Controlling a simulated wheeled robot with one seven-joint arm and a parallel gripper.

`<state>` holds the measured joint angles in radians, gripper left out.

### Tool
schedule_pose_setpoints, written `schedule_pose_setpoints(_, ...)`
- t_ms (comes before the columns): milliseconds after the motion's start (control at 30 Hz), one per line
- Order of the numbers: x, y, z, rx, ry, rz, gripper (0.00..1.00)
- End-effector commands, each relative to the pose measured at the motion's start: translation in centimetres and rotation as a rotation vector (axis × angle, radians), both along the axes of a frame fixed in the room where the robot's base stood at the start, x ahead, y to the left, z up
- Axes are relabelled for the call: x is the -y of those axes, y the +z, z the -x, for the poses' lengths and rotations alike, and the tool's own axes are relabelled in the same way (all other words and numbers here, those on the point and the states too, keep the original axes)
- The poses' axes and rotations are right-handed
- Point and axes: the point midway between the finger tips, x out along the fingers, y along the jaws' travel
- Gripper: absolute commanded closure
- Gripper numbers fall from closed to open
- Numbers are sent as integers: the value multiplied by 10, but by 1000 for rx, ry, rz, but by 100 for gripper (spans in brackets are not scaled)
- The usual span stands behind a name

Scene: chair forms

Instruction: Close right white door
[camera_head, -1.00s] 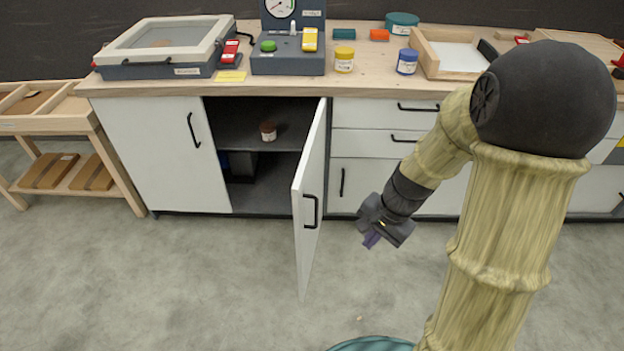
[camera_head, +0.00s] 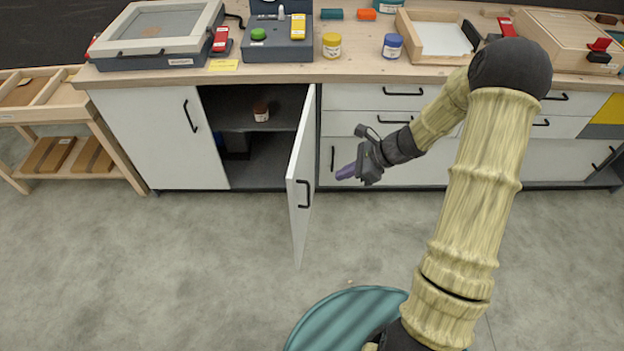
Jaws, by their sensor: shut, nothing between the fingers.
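The right white door (camera_head: 301,170) stands swung wide open, jutting out from the cabinet toward me. Its black handle (camera_head: 304,193) is near the free edge. The left white door (camera_head: 158,140) is shut, with a black handle of its own. The fingers are shut and empty. The opened cabinet shows a dark shelf (camera_head: 225,122) with a small brown jar (camera_head: 261,111) on it.
Drawers (camera_head: 375,125) and another cupboard front are right of the open door, behind my gripper. The wooden worktop (camera_head: 290,75) carries a framed box, a gauge unit, jars and trays. A wooden rack (camera_head: 62,115) stands left. The grey floor (camera_head: 200,260) in front is clear.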

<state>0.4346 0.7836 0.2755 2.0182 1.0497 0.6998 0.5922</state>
Motion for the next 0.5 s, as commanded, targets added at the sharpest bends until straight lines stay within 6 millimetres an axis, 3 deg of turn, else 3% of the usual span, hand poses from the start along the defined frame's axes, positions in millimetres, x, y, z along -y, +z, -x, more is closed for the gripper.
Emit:
schedule_pose_setpoints(167,-11,-11,-1,-1,3,0,100)
schedule_pose_setpoints(500,-51,-52,-8,-3,4,-1,100)
